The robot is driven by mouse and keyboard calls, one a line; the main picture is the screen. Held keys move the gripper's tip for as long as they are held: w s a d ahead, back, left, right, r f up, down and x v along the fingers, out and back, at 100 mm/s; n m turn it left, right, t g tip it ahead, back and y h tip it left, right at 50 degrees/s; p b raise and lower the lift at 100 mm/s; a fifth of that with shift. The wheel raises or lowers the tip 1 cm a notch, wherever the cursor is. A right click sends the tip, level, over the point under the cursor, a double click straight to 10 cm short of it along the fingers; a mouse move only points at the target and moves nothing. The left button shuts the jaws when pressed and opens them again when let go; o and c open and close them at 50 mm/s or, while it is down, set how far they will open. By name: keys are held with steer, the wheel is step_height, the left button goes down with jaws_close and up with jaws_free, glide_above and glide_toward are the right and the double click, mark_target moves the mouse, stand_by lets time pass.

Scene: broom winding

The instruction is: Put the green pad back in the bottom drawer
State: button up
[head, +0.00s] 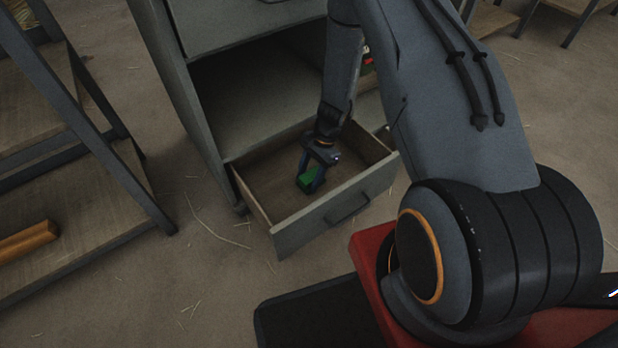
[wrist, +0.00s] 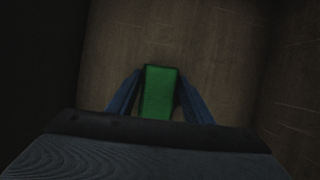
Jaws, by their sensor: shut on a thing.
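The green pad (head: 306,180) is between the fingers of my gripper (head: 312,173), inside the open bottom drawer (head: 333,212). In the wrist view the green pad (wrist: 159,92) sits between both blue-grey fingers of my gripper (wrist: 160,95), which are shut on it. The wooden drawer floor (wrist: 225,50) shows beyond it. The pad is low in the drawer; I cannot tell whether it touches the floor. My arm hides the back right of the drawer.
The grey cabinet (head: 182,95) has an open compartment above the drawer. A shelf rack with dark metal legs (head: 110,165) stands at the left, with an orange-brown roll (head: 28,241) on its low board. Straw lies on the floor between them.

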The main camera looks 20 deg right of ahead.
steer(key=shift+f, duration=0.15)
steer(key=o, duration=1.4)
steer(key=p+v, duration=0.3)
steer(key=v, duration=0.9)
steer(key=shift+p, duration=0.3)
